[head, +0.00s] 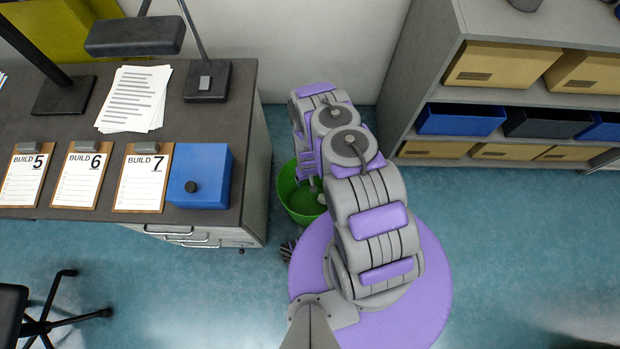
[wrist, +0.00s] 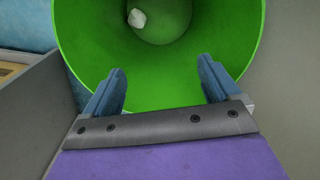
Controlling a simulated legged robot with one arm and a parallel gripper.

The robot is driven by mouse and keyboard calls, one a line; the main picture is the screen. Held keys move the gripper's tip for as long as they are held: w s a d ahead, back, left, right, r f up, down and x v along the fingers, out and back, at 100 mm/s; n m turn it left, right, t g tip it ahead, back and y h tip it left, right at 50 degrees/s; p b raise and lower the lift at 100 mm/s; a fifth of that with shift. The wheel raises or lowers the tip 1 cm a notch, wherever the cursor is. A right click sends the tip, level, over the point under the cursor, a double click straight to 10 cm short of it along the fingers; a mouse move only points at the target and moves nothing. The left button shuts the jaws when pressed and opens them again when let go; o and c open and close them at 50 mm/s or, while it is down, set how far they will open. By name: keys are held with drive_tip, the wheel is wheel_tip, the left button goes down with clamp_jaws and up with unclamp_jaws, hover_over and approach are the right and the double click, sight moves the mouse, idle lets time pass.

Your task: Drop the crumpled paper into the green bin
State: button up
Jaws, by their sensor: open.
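The green bin (head: 291,200) stands on the floor between the desk and the shelf, partly hidden by my arm in the head view. In the wrist view the green bin (wrist: 215,25) fills the upper middle and I look down into it. The crumpled paper (wrist: 137,18), a small white lump, shows inside the bin against its inner wall or bottom. A small pale patch in the bin in the head view (head: 321,198) may be the same paper. My gripper (wrist: 162,85) is open and empty over the bin's near side. Its fingertips are hidden in the head view.
A dark-topped desk (head: 110,130) with clipboards, a blue box (head: 199,176) and lamps stands left of the bin. A grey shelf (head: 425,85) with cardboard and blue boxes stands at the right. Blue floor (head: 520,230) is clear at lower right. An office chair (head: 40,315) is at lower left.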

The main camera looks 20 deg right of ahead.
drive_tip(key=shift+d+r, duration=0.35)
drive_tip(key=shift+r, duration=0.4)
